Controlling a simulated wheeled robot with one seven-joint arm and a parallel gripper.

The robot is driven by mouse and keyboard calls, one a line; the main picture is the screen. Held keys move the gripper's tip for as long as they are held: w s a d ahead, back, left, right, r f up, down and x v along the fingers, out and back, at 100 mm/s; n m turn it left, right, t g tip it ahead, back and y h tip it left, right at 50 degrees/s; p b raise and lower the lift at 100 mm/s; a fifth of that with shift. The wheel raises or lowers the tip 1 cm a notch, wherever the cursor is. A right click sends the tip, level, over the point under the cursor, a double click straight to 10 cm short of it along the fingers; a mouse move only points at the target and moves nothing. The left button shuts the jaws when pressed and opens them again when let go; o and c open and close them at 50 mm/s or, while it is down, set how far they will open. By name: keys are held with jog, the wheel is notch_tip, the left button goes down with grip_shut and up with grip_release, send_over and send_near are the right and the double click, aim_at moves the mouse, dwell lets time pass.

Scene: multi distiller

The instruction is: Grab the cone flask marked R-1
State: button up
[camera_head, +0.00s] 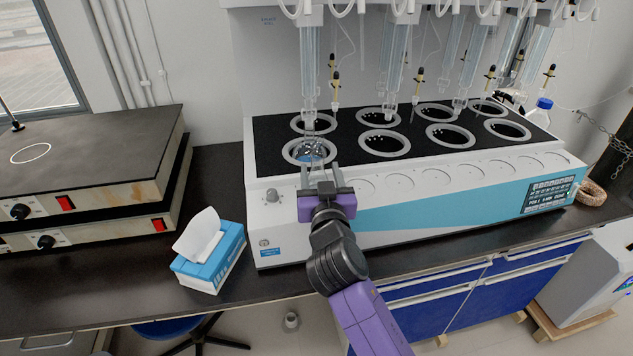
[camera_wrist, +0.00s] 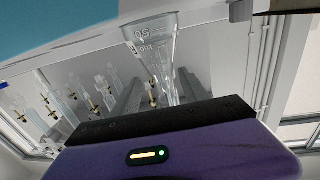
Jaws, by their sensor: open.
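A clear glass cone flask (camera_head: 312,151) sits at the front-left ring of the distiller. In the wrist view the flask (camera_wrist: 153,47) shows graduation marks, including 50; I cannot read an R-1 label. My gripper (camera_head: 320,171) is at the front of that ring, its fingers pointing toward the flask. In the wrist view the two grey fingers of my gripper (camera_wrist: 160,88) stand apart on either side of the narrow part of the flask. The gripper is open; I cannot tell whether either finger touches the glass.
The distiller (camera_head: 440,205) has several more ringed wells behind and to the right, with glass tubes hanging above them. A tissue box (camera_head: 211,262) stands on the dark bench at the left. Hot plates (camera_head: 85,160) are farther left. A blue-capped bottle (camera_head: 541,111) stands at the back right.

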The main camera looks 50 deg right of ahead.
jog(key=x, duration=0.1)
jog(key=p+x, duration=0.1)
jog(key=x, duration=0.2)
jog(key=shift+w+r+p, duration=0.3)
jog(key=shift+w+r, duration=0.05)
jog(key=shift+w+d, duration=0.25)
jog(key=shift+w, duration=0.1)
jog(key=shift+f, duration=0.1)
grip_shut()
dwell(0.7)
